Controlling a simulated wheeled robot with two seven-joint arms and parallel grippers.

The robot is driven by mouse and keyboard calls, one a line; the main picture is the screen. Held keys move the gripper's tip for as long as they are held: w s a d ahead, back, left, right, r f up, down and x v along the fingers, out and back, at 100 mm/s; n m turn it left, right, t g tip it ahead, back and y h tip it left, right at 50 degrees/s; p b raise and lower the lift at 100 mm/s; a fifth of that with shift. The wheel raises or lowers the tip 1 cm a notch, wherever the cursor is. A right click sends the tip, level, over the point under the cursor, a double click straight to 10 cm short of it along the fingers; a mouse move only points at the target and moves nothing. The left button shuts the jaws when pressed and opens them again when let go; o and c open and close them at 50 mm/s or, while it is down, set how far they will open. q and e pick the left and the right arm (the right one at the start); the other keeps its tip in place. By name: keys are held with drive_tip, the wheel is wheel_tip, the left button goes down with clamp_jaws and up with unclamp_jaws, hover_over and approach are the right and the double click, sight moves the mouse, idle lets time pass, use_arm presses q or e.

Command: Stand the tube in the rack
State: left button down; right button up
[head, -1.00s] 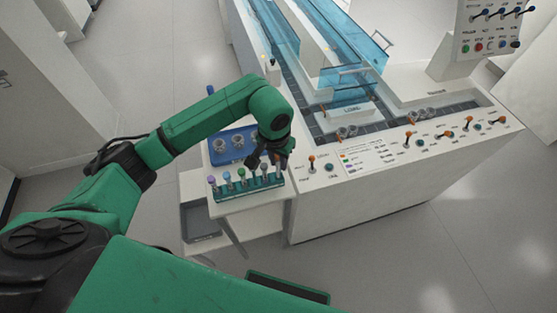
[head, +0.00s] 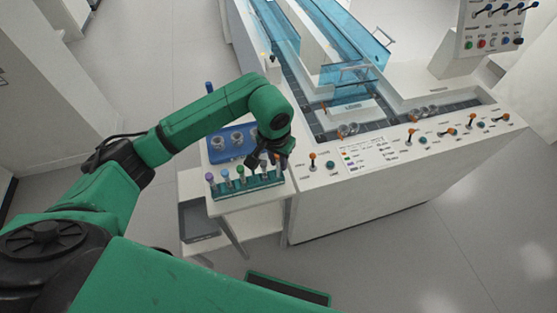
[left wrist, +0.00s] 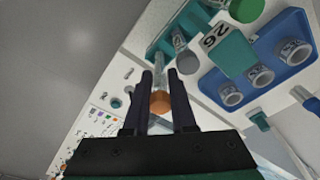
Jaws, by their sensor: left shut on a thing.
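The teal rack (head: 248,193) stands on a small white side table and holds several capped tubes, with purple, blue and green caps at its left. My left gripper (head: 268,163) is over the rack's right part. In the left wrist view my left gripper (left wrist: 160,74) is shut on a clear tube with an orange cap (left wrist: 159,102). The tube's far end points at the end of the rack (left wrist: 163,42); I cannot tell whether it is inside a hole. A grey-capped tube (left wrist: 187,62) is beside it. My right gripper is not in view.
A blue tray (head: 232,147) with several clear cups is just behind the rack. A white machine (head: 385,165) with orange levers and a blue-covered track stands close to the right. A grey bin (head: 200,220) sits below the table.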

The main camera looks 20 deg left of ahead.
use_arm(q)
drive_tip(key=shift+f+b, duration=0.35)
drive_tip(key=c, duration=0.7)
unclamp_jaws()
drive_tip(key=shift+o, duration=0.2)
drive_tip(key=shift+r, duration=0.1)
wheel_tip(320, 180, up, 14)
drive_tip(key=s+b, duration=0.1)
drive_tip(key=b, duration=0.1)
drive_tip(key=shift+s+a+r, duration=0.15)
drive_tip(key=shift+s+a, duration=0.05)
drive_tip(key=shift+s, duration=0.2)
